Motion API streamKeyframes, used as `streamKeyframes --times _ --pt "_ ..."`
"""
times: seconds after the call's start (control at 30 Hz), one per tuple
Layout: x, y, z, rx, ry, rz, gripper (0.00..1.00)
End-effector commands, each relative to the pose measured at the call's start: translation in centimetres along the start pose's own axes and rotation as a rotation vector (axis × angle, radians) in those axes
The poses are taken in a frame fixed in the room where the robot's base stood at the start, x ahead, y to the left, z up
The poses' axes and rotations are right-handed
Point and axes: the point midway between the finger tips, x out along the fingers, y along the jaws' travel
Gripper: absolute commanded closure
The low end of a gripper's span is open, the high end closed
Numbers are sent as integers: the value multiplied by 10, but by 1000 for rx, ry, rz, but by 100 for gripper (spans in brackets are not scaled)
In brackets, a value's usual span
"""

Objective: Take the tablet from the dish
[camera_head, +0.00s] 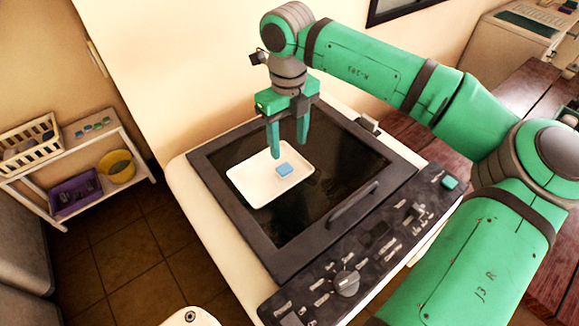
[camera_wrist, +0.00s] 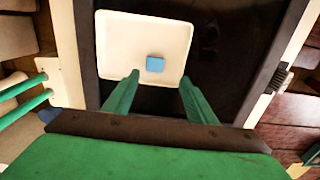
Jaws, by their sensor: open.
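A small blue tablet (camera_head: 284,169) lies on a white rectangular dish (camera_head: 252,190), right of the dish's middle in the head view. The dish rests on the dark glass lid of a washer-like machine. My gripper (camera_head: 288,150) points down above the far edge of the dish, with its green fingers apart and nothing between them. In the wrist view the tablet (camera_wrist: 155,64) lies on the dish (camera_wrist: 120,40) ahead of the fingertips (camera_wrist: 160,82), roughly centred between them and apart from both.
The machine's control panel (camera_head: 375,250) with a knob and a lid handle (camera_head: 353,204) lies at the near side. A white shelf (camera_head: 110,135) at the left holds a cream basket (camera_head: 28,145), a purple basket (camera_head: 75,194) and a yellow bowl (camera_head: 117,167). The glass right of the dish is clear.

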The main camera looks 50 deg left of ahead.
Motion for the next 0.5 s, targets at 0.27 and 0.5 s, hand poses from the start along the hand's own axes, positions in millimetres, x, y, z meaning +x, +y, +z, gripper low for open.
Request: streamKeyframes --times 0.27,0.5 --pt "30 0 0 0 -1 1 48" --pt "54 4 2 1 0 2 48"
